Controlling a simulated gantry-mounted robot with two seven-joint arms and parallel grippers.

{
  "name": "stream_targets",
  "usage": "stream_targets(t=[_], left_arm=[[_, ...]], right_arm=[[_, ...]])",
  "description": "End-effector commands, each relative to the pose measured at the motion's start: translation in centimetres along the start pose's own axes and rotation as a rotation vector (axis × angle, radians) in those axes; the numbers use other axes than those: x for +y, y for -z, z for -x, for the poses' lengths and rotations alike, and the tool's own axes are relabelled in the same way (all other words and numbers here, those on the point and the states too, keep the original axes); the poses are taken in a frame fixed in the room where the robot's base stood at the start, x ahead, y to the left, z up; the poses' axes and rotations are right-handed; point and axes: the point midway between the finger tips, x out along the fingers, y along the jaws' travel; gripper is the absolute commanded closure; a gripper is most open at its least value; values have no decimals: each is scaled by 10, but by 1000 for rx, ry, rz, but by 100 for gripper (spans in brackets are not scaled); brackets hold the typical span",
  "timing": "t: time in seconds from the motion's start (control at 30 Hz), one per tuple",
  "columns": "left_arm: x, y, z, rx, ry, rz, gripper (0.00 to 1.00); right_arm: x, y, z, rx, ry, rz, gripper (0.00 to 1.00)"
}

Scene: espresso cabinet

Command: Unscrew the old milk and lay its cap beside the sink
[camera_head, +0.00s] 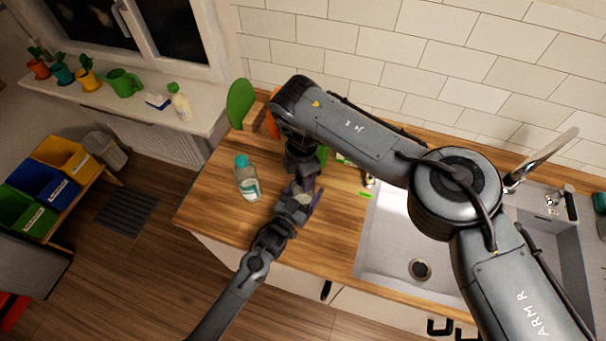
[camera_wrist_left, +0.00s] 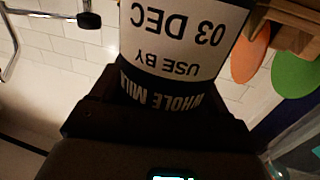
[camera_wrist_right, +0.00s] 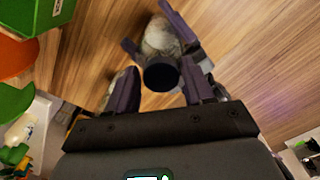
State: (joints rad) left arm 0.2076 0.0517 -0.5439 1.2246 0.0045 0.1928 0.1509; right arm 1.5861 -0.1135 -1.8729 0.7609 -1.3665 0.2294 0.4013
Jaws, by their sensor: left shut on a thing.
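The old milk (camera_wrist_left: 180,45) is in my left gripper; its label reads "WHOLE MILK, USE BY 03 DEC". The left gripper (camera_head: 305,197) is shut on it above the wooden counter. In the right wrist view, the milk's dark round cap (camera_wrist_right: 160,73) faces the camera, with the pale bottle behind it and the left fingers around the bottle. My right gripper (camera_wrist_right: 162,88) is open, one finger on each side of the cap; contact is unclear. In the head view the right gripper (camera_head: 300,165) and the arms hide the milk. The sink (camera_head: 378,238) is to the right.
A clear bottle with a teal cap (camera_head: 247,182) stands on the counter left of the grippers. A small green item (camera_head: 365,196) lies at the sink's left edge. Green and orange boards (camera_head: 240,104) lean at the back. The counter's front left (camera_head: 215,205) is bare.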

Motion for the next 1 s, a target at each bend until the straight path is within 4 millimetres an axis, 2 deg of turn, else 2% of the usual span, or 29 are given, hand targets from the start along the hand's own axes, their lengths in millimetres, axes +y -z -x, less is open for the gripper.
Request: stream_targets(t=[0.1, 0.43, 0.8, 0.87, 1.0], left_arm=[[0, -1, 0, -2, -1, 1, 100], [0, -1, 0, -2, -1, 1, 100], [0, -1, 0, -2, 0, 1, 100], [0, -1, 0, -2, 0, 1, 100], [0, -1, 0, -1, 0, 1, 100]], right_arm=[[0, 0, 0, -1, 1, 0, 34], [0, -1, 2, -2, 1, 0, 34], [0, -1, 39, -2, 0, 0, 34], [0, -1, 43, -2, 2, 1, 40], [-1, 9, 44, 43, 7, 31, 40]])
